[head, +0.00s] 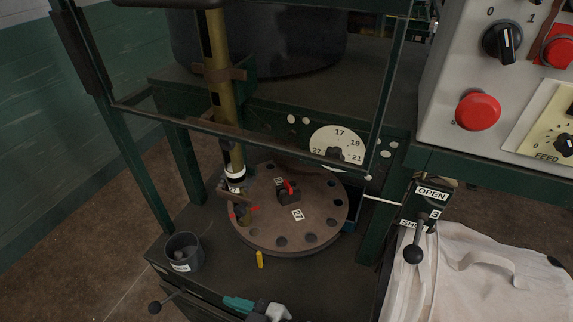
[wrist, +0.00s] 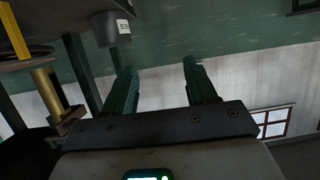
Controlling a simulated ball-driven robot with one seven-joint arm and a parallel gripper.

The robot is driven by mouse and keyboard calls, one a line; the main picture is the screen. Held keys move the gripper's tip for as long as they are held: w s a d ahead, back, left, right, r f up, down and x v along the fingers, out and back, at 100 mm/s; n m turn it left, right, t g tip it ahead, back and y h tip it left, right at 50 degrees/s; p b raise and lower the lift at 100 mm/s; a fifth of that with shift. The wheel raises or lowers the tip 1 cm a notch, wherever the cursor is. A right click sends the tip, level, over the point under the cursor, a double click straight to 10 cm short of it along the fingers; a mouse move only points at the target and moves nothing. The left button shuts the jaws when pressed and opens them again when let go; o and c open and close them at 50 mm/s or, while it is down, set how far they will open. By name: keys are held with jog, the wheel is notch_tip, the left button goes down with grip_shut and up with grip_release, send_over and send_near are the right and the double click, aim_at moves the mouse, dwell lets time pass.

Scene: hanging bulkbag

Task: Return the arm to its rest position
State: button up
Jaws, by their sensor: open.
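My gripper (wrist: 156,75) shows in the wrist view with its two green fingers wide apart and nothing between them. In the head view my gripper (head: 238,304) is at the bottom edge, low in front of the machine; most of the arm is out of frame. It is apart from the round turntable plate (head: 275,237) and the yellow peg (head: 260,259), which stand behind it in the head view.
A grey labelled cup (head: 184,252) stands to the left; it also shows in the wrist view (wrist: 112,28). Levers (head: 413,254) and a white bulk bag (head: 480,275) are at right, below the control panel (head: 450,90). Brown floor (head: 70,250) is open at left.

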jog(key=w+d+f+m+h, duration=0.1)
jog(key=d+h, duration=0.1)
jog(key=d, duration=0.3)
jog(key=w+d+f+m+t+h, duration=0.1)
jog(key=d+m+h, duration=0.1)
jog(key=d, duration=0.3)
jog(key=w+d+f+m+h, duration=0.1)
jog(key=d+m, duration=0.1)
jog(key=d, duration=0.3)
jog(key=shift+d+f+t+h, duration=0.3)
jog(key=shift+d+f+h, duration=0.05)
jog(key=shift+h, duration=0.05)
jog(key=d+m+h, duration=0.1)
jog(key=d, duration=0.2)
jog(key=s+d+m+h, duration=0.1)
jog(key=d, duration=0.2)
jog(key=d+f+m+h, duration=0.1)
jog(key=d, duration=0.2)
jog(key=shift+s+d+m, duration=0.15)
jog(key=shift+d+m, duration=0.15)
jog(key=s+d+m+g+h, duration=0.1)
jog(key=s+d+m+h, duration=0.35)
jog(key=d, duration=0.75)
jog(key=s+f+g, duration=0.4)
jog(key=s+f, duration=0.2)
jog(key=s, duration=0.5)
jog(key=shift+d+m+g, duration=0.25)
jog(key=shift+m+g, duration=0.05)
jog(key=shift+m, duration=0.15)
